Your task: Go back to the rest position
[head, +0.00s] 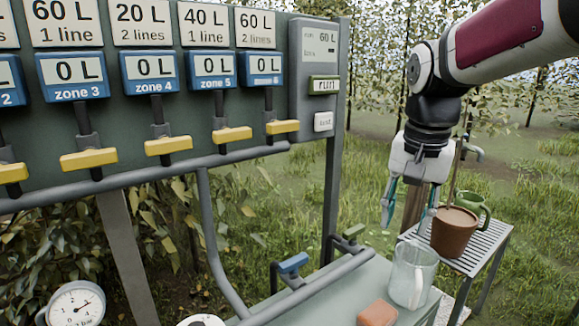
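My arm comes in from the top right, and my gripper (408,216) points down at the right of the picture. Its two teal-edged fingers are spread apart, with no object seen held between them. It appears just above and left of a brown pot (455,236) and above a clear glass jug (413,276). The right finger overlaps the pot's left edge in the picture; I cannot tell whether they touch.
The pot and a green mug (480,207) stand on a slatted stand (496,240). An orange block (377,313) and blue-handled valve (292,263) are in front.

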